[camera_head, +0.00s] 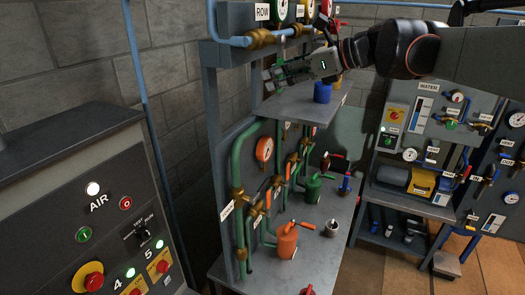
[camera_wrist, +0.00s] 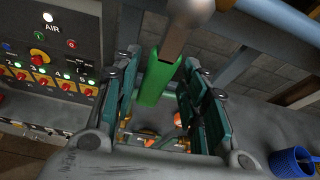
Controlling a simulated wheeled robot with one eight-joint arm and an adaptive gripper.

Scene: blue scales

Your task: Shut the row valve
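The ROW label (camera_head: 262,12) is on the upper panel of the blue-grey rack. Below it a brass valve body (camera_head: 260,38) sits on a blue pipe. My gripper (camera_head: 270,76) is just below this pipe, above the upper shelf. In the wrist view a green lever (camera_wrist: 160,82) on a brownish stem reaches down between the two fingers of my gripper (camera_wrist: 163,95). The fingers are spread, with visible gaps on both sides of the lever. The lever's joint with the valve is not clear, and the lever is hard to make out in the head view.
A blue cup (camera_head: 322,93) stands on the upper shelf (camera_head: 300,108), close to my gripper; it also shows in the wrist view (camera_wrist: 290,162). Green pipes and an orange can (camera_head: 287,243) are below. The AIR panel (camera_head: 100,205) stands at left.

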